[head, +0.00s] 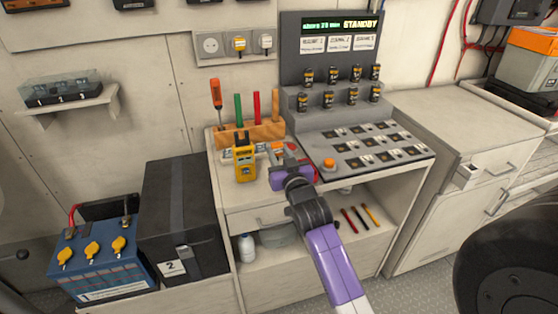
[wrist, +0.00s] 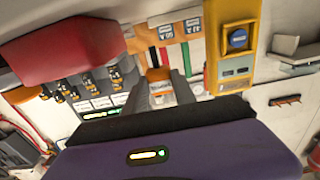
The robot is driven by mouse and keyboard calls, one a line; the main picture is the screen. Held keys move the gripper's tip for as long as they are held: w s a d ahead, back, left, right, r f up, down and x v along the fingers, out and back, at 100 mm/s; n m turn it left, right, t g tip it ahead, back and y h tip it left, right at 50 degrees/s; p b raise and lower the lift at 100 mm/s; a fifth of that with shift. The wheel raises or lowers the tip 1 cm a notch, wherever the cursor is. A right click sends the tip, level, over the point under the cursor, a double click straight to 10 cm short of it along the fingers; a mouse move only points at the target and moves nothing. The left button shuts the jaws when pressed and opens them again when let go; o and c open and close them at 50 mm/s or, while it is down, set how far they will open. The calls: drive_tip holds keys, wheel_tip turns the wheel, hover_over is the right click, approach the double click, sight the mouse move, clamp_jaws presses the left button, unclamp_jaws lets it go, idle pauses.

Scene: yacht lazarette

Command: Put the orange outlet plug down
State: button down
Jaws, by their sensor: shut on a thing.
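My gripper (head: 280,160) is low over the workbench, at its left half, just right of the yellow meter (head: 243,162). It is shut on the orange outlet plug (wrist: 158,74), which shows between the two grey fingers in the wrist view. In the head view only a small orange patch of the plug (head: 277,147) shows past the gripper. The plug's underside is hidden, so I cannot tell whether it touches the bench top (head: 235,195).
A wooden rack (head: 250,133) with upright tools stands behind my gripper. A wall outlet strip (head: 224,58) is above. The black box (head: 180,215) and blue battery (head: 95,265) stand left.

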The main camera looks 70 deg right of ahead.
drive_tip(key=shift+f, duration=1.1)
drive_tip(key=shift+f+b, duration=0.45)
drive_tip(key=shift+b, duration=0.05)
drive_tip(key=shift+f, duration=0.15)
drive_tip(key=c, duration=1)
unclamp_jaws()
